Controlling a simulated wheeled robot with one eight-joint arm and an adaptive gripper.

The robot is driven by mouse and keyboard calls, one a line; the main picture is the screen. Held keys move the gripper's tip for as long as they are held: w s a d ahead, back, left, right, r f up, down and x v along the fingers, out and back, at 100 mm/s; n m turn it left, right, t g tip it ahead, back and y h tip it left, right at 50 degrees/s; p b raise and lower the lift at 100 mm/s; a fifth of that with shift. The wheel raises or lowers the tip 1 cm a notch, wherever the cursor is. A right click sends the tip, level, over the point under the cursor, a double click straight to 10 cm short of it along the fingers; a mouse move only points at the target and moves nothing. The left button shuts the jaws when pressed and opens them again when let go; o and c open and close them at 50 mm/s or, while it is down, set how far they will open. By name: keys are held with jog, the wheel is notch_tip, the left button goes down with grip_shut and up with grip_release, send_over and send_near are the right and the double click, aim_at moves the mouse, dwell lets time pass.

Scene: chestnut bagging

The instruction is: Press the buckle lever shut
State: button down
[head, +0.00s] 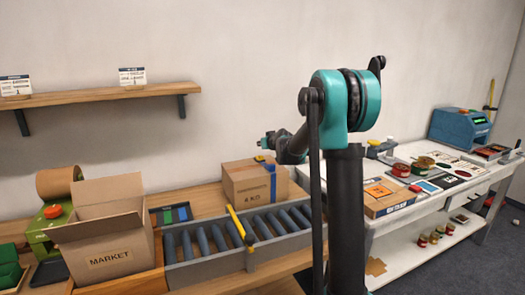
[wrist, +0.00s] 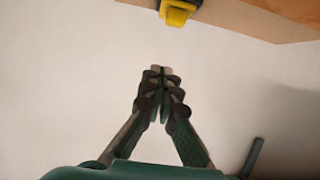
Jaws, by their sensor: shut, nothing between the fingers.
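A yellow part with a dark mount (wrist: 177,12), which looks like the buckle lever, sits on the edge of a brown surface at the top of the wrist view. It is cut off by the frame, so I cannot tell its angle. In the head view a small yellow piece (head: 260,158) shows on top of the closed cardboard carton (head: 256,184), just below the end of my arm. My gripper (wrist: 160,72) is shut and empty, its fingertips together, apart from the yellow part in the picture. My gripper's fingers are not clear in the head view.
A grey roller conveyor (head: 208,262) with a yellow bar (head: 236,222) lies in front of the carton. An open MARKET box (head: 107,257) stands at left. A shelf (head: 110,94) hangs on the wall. A white table (head: 408,152) with several items is at right.

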jog(key=s+d, duration=0.1)
jog(key=s, duration=0.2)
jog(key=s+d+f, duration=0.1)
jog(key=s, duration=0.2)
jog(key=s+d+f, duration=0.1)
jog(key=s, duration=0.2)
jog(key=shift+f, duration=0.25)
